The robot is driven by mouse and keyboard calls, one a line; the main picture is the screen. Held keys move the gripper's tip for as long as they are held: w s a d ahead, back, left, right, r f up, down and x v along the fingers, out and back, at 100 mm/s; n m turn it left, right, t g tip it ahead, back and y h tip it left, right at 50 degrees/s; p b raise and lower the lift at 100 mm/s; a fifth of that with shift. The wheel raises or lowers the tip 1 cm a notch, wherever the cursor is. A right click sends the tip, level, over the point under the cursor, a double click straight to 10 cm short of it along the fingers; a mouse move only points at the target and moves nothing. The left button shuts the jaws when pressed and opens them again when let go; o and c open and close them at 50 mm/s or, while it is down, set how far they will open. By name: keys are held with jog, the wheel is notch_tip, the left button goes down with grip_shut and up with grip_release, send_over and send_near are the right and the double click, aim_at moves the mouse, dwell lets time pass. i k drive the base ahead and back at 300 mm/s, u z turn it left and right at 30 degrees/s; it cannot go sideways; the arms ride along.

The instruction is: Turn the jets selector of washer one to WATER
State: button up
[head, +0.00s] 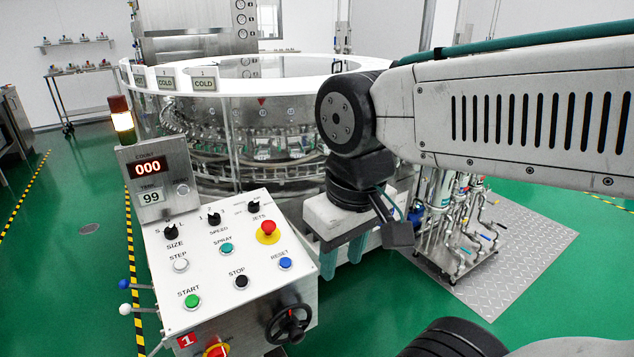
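The control panel (215,275) of the washer carries a red plate with a "1" (187,340) at its lower front. The jets selector (253,206) is a small black knob at the panel's upper right, above the word JETS. The lettering around it is too small to read, and I cannot tell which setting it points to. My gripper (343,258) hangs to the right of the panel, pointing down, with its two teal fingers apart and nothing visible between them. It is clear of the jets selector.
A red emergency button (268,231) on a yellow base sits just below the jets selector. The speed knob (214,218) and size knob (171,230) are to its left. A black handwheel (289,324) juts from the panel's front. The round washer (240,110) stands behind.

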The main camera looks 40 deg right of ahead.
aim_at(254, 206)
jog(key=z, duration=0.6)
jog(key=i, duration=0.95)
jog(key=z, duration=0.1)
